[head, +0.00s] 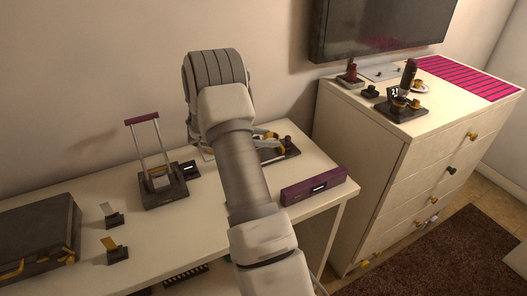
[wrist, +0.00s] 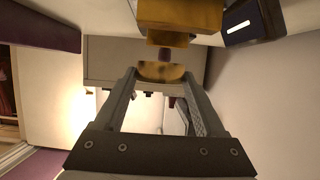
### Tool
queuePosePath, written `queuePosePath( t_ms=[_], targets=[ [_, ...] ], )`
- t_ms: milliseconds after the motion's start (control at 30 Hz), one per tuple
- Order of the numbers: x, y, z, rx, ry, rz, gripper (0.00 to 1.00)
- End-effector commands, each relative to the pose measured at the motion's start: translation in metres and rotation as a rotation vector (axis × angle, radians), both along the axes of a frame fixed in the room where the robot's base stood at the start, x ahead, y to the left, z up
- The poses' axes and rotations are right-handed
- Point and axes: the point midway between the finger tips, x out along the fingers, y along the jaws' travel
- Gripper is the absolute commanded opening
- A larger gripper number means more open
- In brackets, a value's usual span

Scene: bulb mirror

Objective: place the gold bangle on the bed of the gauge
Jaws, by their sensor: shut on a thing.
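My gripper (wrist: 160,75) is shut on a gold curved piece, which looks like the gold bangle (wrist: 160,71), held between the fingertips in the wrist view. A gold block (wrist: 180,14) with a purple tip under it is just beyond the fingertips. I cannot tell whether it touches the bangle. A dark stand (head: 164,193) with two posts, a maroon crossbar and a gold part between the posts is on the table left of my arm. It may be the gauge, but I cannot tell for sure.
A small dark display (head: 190,169) is beside the stand. A purple bar (head: 315,187) lies at the table's right front. A dark case (head: 35,238) and two small holders (head: 114,218) are at the left. A white drawer chest (head: 375,165) bounds the right.

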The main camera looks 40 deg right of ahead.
Motion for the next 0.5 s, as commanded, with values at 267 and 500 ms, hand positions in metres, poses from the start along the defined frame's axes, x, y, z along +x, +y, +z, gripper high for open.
queuePosePath(
  t_ms=[267, 500],
  targets=[
    [0.01, 0.006, -0.018, 0.001, 0.001, -0.001, 0.17],
    [0.01, 0.006, -0.048, 0.001, -0.001, -0.001, 0.17]
  ],
)
